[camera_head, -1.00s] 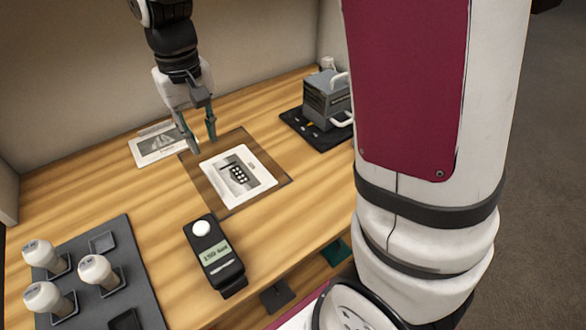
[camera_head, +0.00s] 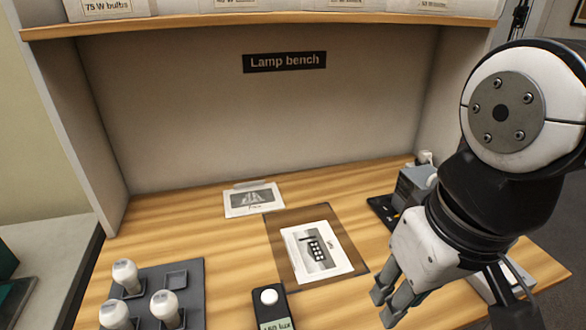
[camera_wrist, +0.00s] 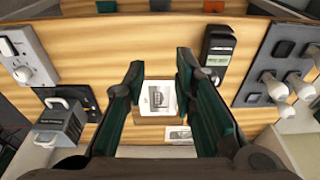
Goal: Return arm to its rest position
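My arm is folded at the right of the head view. My gripper (camera_head: 385,306) hangs over the right front of the wooden bench (camera_head: 205,230) with its fingers pointing down. In the wrist view, its two dark green fingers (camera_wrist: 160,72) are spread apart with nothing between them. A white card with a keypad-like picture (camera_head: 317,252) lies on a brown mat (camera_head: 284,266), left of my gripper. The card also shows between the fingers in the wrist view (camera_wrist: 158,98), beyond them and not touched.
A second picture card (camera_head: 254,200) lies farther back. A light meter (camera_head: 270,308) is at the front. White bulbs (camera_head: 125,276) stand in a grey tray (camera_head: 196,286) at left. A grey device (camera_head: 412,188) stands behind my arm. A shelf (camera_head: 270,20) crosses above.

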